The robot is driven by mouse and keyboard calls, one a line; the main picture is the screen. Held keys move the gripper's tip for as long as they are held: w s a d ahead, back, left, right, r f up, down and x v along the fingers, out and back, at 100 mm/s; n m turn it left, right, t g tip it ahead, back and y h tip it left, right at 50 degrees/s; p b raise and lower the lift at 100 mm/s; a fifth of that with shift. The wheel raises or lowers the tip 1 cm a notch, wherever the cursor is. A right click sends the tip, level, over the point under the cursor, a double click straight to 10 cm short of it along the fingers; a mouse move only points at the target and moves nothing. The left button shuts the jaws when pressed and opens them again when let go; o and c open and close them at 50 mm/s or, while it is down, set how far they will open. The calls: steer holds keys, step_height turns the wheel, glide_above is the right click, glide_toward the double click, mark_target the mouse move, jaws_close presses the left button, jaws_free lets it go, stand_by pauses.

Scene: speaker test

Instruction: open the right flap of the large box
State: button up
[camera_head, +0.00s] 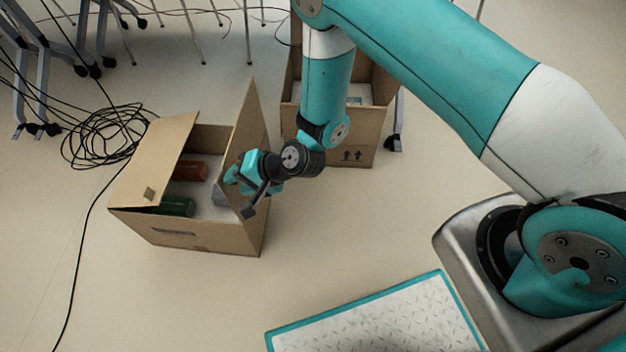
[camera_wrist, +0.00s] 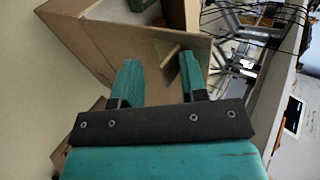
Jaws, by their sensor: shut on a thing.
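The large box (camera_head: 210,243) is an open-topped cardboard box on the floor at left in the head view. Its right flap (camera_head: 249,125) stands steeply up. Its left flap (camera_head: 155,158) slants over the left side of the opening. My gripper (camera_head: 240,193) is at the right side of the opening, shut on the right flap near its front end; the grip itself is partly hidden. In the wrist view, cardboard (camera_wrist: 120,48) lies behind and between the two teal fingers (camera_wrist: 158,80), which stand apart.
Inside the box lie a red-brown item (camera_head: 190,170), a green item (camera_head: 176,206) and a grey item (camera_head: 218,196). A second cardboard box (camera_head: 350,145) stands behind my forearm. Black cables (camera_head: 100,135) lie coiled at left.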

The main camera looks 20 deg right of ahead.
steer(key=s+d+r+b, duration=0.1)
steer(key=s+d, duration=0.3)
steer(key=d, duration=0.4)
steer(key=s+d+r+b, duration=0.1)
steer(key=s+d, duration=0.3)
steer(key=d, duration=0.4)
steer(key=shift+s+d+r, duration=0.15)
steer(key=shift+s+d, duration=0.1)
steer(key=shift+d, duration=0.15)
stand_by(0.8)
stand_by(0.5)
steer(key=p+v, duration=1.3)
steer(key=v, duration=0.4)
steer(key=shift+r, duration=0.15)
steer(key=shift+d, duration=0.15)
